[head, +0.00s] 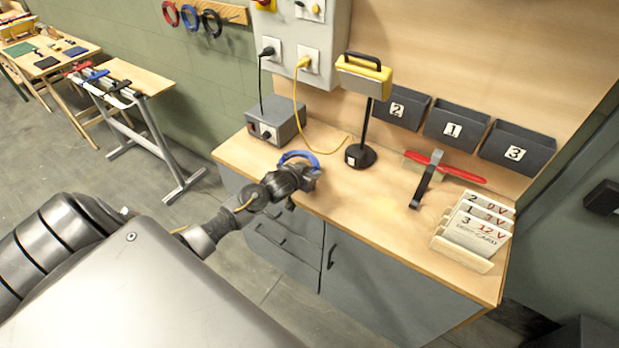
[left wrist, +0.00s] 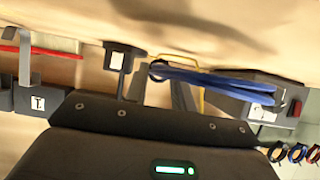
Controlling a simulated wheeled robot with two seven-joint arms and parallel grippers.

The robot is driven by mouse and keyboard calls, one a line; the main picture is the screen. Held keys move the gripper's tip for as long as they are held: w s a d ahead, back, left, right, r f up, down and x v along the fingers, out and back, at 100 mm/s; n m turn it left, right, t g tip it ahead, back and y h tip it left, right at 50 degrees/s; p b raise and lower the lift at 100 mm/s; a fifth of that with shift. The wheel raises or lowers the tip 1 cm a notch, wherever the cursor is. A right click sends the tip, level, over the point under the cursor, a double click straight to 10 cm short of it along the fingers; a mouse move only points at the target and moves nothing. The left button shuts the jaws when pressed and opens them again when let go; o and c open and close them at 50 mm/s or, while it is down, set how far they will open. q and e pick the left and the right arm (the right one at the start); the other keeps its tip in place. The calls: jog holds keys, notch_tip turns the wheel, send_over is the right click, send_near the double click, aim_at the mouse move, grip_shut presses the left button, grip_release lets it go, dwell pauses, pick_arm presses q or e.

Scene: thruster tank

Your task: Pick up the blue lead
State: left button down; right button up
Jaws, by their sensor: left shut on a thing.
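In the left wrist view the blue lead (left wrist: 215,84) stretches as a doubled band above the dark gripper body. Part of it is hidden at the jaws. Another blue loop (head: 187,17) hangs on the wooden wall rack between a red and a black one. My right gripper is in neither view.
A grey box (head: 273,122) and a black-stemmed lamp (head: 363,78) stand behind the gripper. Numbered bins (head: 455,128) hang behind. The bench front is clear.

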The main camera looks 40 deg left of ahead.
pick_arm(q)
jog(key=s+a+r+b, duration=0.1)
jog(key=s+a+r, duration=0.2)
jog(key=s+r, duration=0.7)
jog(key=s, duration=0.3)
jog(key=shift+s+a, duration=0.25)
jog(key=shift+a, duration=0.15)
jog(key=shift+f, duration=0.1)
